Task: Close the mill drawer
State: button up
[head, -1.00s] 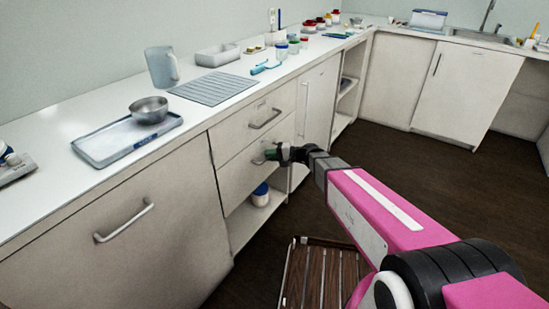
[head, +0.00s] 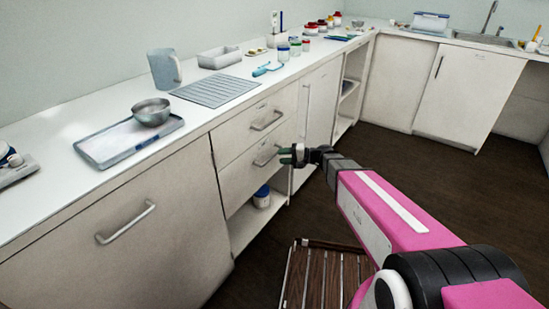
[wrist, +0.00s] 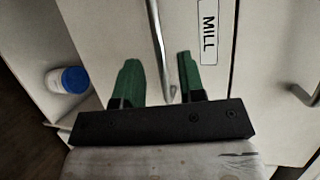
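The mill drawer (head: 240,176) is the lower of two pale drawers under the counter. Its front looks about level with the upper drawer, but I cannot rule out a small gap. In the wrist view its front carries a MILL label (wrist: 208,30) and a grey bar handle (wrist: 158,45). My gripper (head: 287,155) is in front of this drawer, close to its handle (head: 265,156). In the wrist view the green fingers of my gripper (wrist: 161,85) are apart, with the handle's near end showing between them. I cannot tell whether they touch it.
The upper drawer (head: 240,133) is above, with its own handle (head: 267,120). An open shelf below holds a white jar with a blue lid (head: 262,197). A slatted wooden item (head: 325,275) is on the floor below my arm. Dark floor (head: 400,175) is free to the right.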

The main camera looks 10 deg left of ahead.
jog(key=shift+d+r, duration=0.25)
jog(key=shift+d, duration=1)
jog(key=shift+d+r, duration=0.2)
jog(key=shift+d, duration=1.05)
jog(key=s+d+f+h, duration=0.1)
jog(key=s+d+h, duration=0.3)
jog(key=d, duration=0.5)
jog(key=s+d+f+h, duration=0.2)
jog(key=s+d+h, duration=0.2)
jog(key=d, duration=0.6)
jog(key=s+d+f+h, duration=0.2)
jog(key=s+d+h, duration=0.2)
jog(key=d+h, duration=0.3)
jog(key=d, duration=0.3)
jog(key=shift+n+h, duration=0.4)
jog(key=shift+s+a, duration=0.1)
